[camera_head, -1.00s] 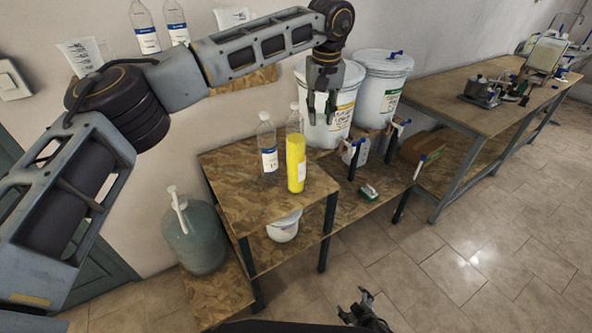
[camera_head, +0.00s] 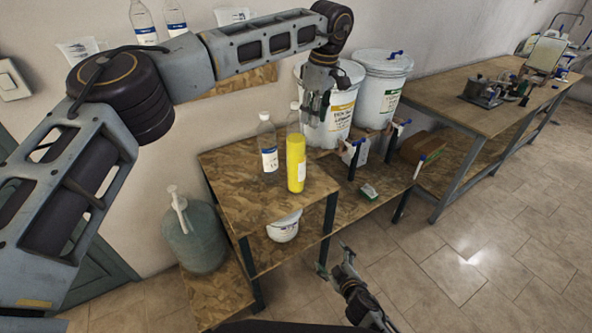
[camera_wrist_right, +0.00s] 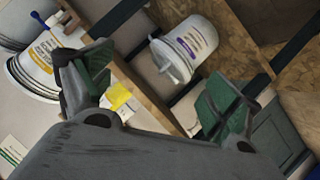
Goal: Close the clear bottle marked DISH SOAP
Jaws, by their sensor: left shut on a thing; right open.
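A clear bottle (camera_head: 268,140) with a white and blue label stands upright on the small raised wooden table. A second clear bottle (camera_head: 293,120) stands partly hidden behind a yellow bottle (camera_head: 296,165). I cannot read which one is marked DISH SOAP, nor tell whether their tops are closed. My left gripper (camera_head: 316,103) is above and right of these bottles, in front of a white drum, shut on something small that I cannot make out. My right gripper (camera_head: 333,259) is open and empty, low in front of the table; its fingers also show in the wrist view (camera_wrist_right: 155,82).
Two white drums (camera_head: 341,118) (camera_head: 382,90) stand behind the table. A white bucket (camera_head: 284,230) sits on the lower shelf, also in the wrist view (camera_wrist_right: 187,48). A large blue-green jug (camera_head: 195,238) stands at left. A green-white item (camera_head: 368,192) lies on the lower surface.

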